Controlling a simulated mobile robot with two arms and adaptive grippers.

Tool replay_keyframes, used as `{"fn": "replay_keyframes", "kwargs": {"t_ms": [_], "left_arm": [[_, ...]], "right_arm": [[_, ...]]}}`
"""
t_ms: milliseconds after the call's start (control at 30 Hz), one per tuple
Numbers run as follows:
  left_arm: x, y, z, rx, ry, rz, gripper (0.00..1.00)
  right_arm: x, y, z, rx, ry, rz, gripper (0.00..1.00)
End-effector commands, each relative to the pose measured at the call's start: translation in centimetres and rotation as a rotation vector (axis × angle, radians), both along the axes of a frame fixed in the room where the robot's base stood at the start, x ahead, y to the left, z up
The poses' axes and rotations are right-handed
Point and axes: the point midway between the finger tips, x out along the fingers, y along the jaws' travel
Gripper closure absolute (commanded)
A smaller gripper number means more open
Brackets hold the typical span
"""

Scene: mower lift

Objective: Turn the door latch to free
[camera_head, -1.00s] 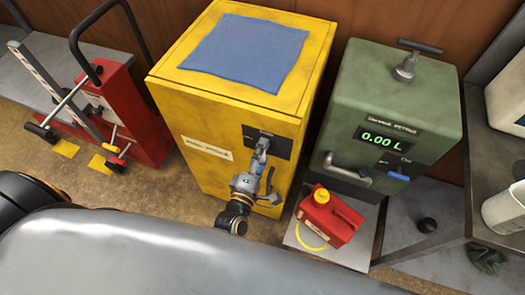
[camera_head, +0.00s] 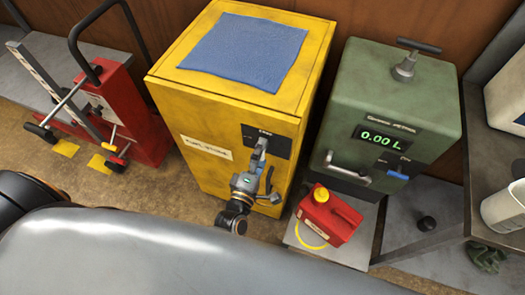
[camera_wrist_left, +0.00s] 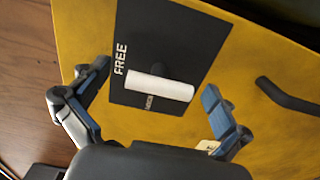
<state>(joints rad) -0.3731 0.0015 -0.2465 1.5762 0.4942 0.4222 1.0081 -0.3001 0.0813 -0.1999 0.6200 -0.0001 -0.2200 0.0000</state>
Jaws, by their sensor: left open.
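The yellow cabinet (camera_head: 215,135) stands in the middle of the head view, with a black latch plate (camera_head: 280,146) on its front. In the left wrist view the plate (camera_wrist_left: 165,40) carries the word FREE and a second word partly hidden by the latch. The door latch (camera_wrist_left: 160,86) is a white bar on a dark pivot, lying across the plate. My left gripper (camera_head: 261,150) is in front of the plate. In the left wrist view its fingers (camera_wrist_left: 155,100) are spread wide, one on each side of the latch, apart from it. My right gripper is not seen.
A dark door handle (camera_wrist_left: 287,96) sits right of the latch. A red fuel can (camera_head: 328,218) stands beside the cabinet, below the green dispenser (camera_head: 395,105). A red trolley (camera_head: 125,110) stands left. A blue cloth (camera_head: 245,52) lies on the cabinet top.

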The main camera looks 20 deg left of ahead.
Motion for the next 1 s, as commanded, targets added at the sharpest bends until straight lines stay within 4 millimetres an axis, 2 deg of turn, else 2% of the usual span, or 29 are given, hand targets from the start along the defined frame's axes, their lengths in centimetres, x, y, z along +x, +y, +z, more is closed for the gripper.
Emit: {"fn": "replay_keyframes", "kwargs": {"t_ms": [133, 233, 500, 700, 833, 1000], "left_arm": [[-0.4, 0.0, -0.1, 0.0, 0.002, 0.0, 0.0], [-1.4, 0.1, -0.2, 0.0, 0.004, -0.001, 0.0], [-7.0, 0.2, -0.2, 0.0, 0.005, -0.001, 0.0], [-10.5, 0.3, -0.1, 0.0, 0.002, -0.001, 0.0], [-11.6, 0.4, -0.1, 0.0, 0.001, -0.001, 0.0], [-12.0, 0.4, 0.0, 0.0, 0.0, -0.001, 0.0]], "right_arm": [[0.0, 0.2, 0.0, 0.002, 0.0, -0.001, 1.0], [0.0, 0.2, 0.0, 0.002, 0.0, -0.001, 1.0], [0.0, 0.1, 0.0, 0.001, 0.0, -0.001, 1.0], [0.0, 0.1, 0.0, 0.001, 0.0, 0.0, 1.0], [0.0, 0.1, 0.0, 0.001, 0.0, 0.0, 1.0], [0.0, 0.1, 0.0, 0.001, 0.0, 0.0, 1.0]]}}
